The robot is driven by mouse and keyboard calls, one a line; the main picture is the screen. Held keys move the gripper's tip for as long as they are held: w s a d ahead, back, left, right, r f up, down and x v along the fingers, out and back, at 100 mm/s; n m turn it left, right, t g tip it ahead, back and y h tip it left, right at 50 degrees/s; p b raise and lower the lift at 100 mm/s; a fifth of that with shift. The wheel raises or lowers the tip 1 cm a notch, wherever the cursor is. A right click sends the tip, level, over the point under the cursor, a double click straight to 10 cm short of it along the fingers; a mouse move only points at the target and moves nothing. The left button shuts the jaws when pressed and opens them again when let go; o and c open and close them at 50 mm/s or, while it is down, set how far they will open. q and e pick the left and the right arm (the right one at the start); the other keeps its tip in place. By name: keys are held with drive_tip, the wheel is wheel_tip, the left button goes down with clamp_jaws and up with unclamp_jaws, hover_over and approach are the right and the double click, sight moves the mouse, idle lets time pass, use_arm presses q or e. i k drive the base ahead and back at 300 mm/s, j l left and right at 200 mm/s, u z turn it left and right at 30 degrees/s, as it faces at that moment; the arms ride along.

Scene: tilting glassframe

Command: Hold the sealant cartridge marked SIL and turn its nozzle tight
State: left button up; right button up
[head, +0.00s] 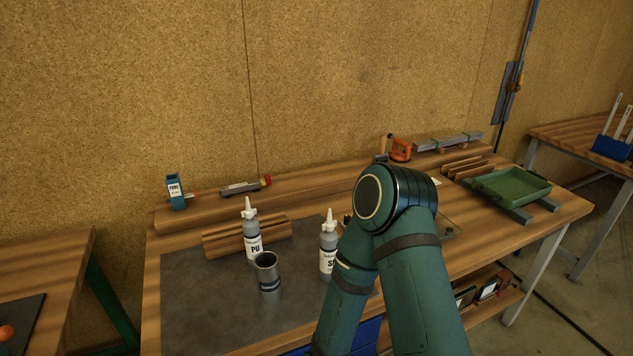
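A grey cartridge with a white nozzle (328,254) stands upright on the dark mat (200,305). Its label starts with "S"; my arm hides the rest. The nozzle (329,221) sits on its top; how tight it is cannot be seen. A similar cartridge marked PU (251,240) stands to its left, also with a white nozzle. One of my green arms rises from the bottom right, bends in front of the bench and passes close in front of the S cartridge in the picture. Neither gripper shows in the head view.
A grey metal cylinder (268,274) stands in front of the PU cartridge. A grooved wooden block (220,241) lies behind it. A blue bottle (176,192) and an orange tool (400,149) stand at the back; a green tray (511,187) is at right. The mat's left part is clear.

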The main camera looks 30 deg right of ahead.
sight(330, 226)
drive_tip(key=l+u, duration=0.15)
drive_tip(key=l, duration=0.15)
drive_tip(key=k+l+u, duration=0.15)
drive_tip(key=l, duration=0.2)
drive_tip(key=k+l+u, duration=0.15)
drive_tip(key=l, duration=0.15)
drive_tip(key=k+l, duration=0.1)
drive_tip(key=l, duration=0.55)
drive_tip(key=k+l, duration=0.15)
drive_tip(key=l, duration=0.15)
drive_tip(key=u, duration=0.05)
